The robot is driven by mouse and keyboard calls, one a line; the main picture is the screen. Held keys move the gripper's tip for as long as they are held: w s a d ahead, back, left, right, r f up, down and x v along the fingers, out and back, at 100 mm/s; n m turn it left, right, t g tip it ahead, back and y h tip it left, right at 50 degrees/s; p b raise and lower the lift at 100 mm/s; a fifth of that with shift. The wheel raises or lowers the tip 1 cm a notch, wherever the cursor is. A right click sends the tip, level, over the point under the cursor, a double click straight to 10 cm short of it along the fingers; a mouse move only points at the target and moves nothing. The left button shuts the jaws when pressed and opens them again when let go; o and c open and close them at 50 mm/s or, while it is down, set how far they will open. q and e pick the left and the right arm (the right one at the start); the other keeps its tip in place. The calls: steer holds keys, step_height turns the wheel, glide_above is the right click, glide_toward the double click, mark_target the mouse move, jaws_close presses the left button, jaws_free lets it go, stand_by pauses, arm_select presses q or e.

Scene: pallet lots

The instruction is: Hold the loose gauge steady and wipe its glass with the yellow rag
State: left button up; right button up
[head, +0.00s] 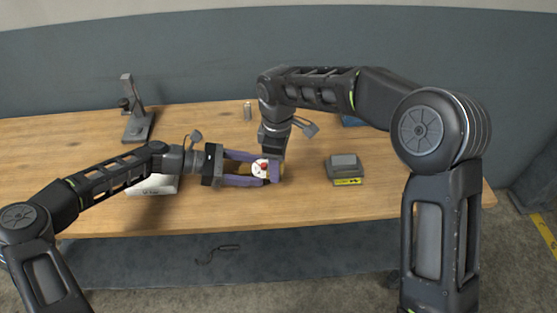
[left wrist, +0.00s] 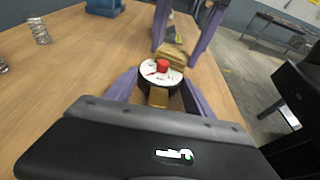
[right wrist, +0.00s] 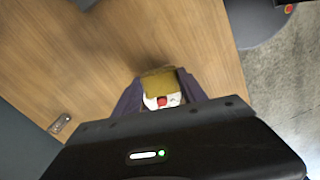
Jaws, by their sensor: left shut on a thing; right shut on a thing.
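The gauge (head: 259,168) has a white dial with a red spot at its middle. My left gripper (head: 263,172) is shut on it, with purple fingers on both sides. In the left wrist view the gauge (left wrist: 150,72) faces up and its brass stem (left wrist: 158,98) points back toward the palm. The yellow rag (left wrist: 174,56) is at the dial's far edge, between the fingers of my right gripper (left wrist: 179,47), which is shut on it. In the right wrist view the folded rag (right wrist: 158,82) is against or just over the dial; I cannot tell if they touch.
A grey stand (head: 138,122) is at the back left of the wooden table (head: 310,205). A white box (head: 153,186) lies under my left arm. A grey box with a yellow label (head: 345,168) is at right. A spring (head: 247,111) and a blue thing (head: 353,120) are behind.

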steer(key=shift+s+a+f, duration=0.1)
steer(key=shift+s+f, duration=0.05)
steer(key=shift+s, duration=0.1)
steer(key=shift+w+d, duration=0.2)
steer(key=shift+w, duration=0.3)
steer(key=shift+w+d, duration=0.2)
steer(key=shift+w, duration=0.25)
steer(key=shift+s, duration=0.1)
steer(key=shift+s+a, duration=0.3)
steer(key=shift+s, duration=0.45)
steer(key=shift+w, duration=0.15)
steer(key=shift+w+d, duration=0.25)
steer(key=shift+w, duration=0.5)
